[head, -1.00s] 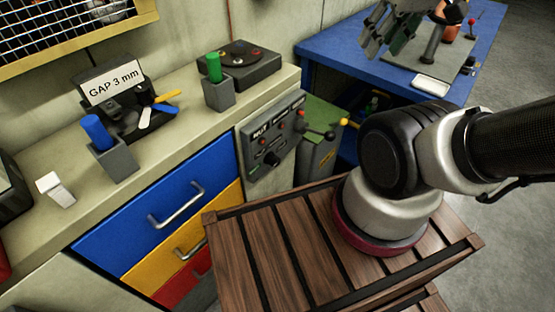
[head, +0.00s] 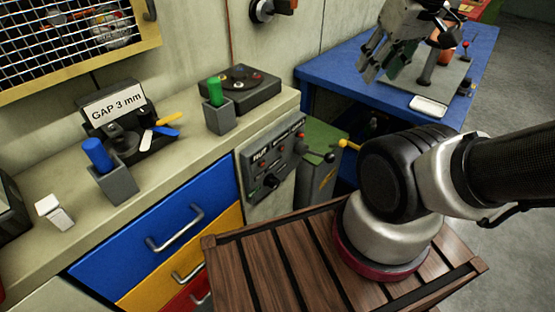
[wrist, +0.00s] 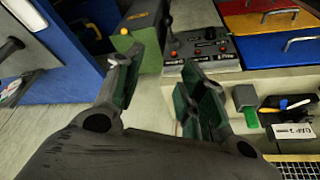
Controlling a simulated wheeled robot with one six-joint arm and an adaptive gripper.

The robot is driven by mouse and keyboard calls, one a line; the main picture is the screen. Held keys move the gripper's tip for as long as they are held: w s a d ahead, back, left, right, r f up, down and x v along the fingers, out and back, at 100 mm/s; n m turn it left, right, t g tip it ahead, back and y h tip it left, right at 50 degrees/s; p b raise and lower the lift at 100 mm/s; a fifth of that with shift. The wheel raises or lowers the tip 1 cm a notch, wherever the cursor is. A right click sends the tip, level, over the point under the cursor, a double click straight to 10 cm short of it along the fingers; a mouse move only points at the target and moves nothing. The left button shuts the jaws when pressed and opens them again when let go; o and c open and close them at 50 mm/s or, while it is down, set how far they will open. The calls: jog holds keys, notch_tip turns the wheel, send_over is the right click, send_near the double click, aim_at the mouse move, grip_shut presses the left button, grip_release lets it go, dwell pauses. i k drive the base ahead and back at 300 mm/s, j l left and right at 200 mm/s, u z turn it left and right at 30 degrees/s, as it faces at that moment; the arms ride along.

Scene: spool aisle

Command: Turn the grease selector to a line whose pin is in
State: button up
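A grey panel (head: 262,150) is on the end of the workbench, with a black knob (head: 270,181), red spots and small levers at its right edge. Its lettering is too small to read. A dark box (head: 242,92) on the bench top carries a round dial with coloured spots. I cannot tell for certain which is the grease selector, or which pins are in. My gripper (head: 378,66) is high over the blue table, apart from both. In the wrist view my gripper (wrist: 160,64) is open and empty; the panel (wrist: 202,48) lies beyond its fingers.
A green cylinder in a grey holder (head: 220,119), a blue one in another (head: 116,184) and a "GAP 3 mm" stand (head: 114,105) are on the bench. A slatted wooden crate (head: 262,270) is in front. A blue table (head: 345,72) stands behind. A wall knob (head: 262,10) is at the top.

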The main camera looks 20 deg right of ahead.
aim_at(271, 182)
jog(key=k+l+z, duration=0.15)
jog(key=k+l, duration=0.75)
jog(key=k, duration=0.2)
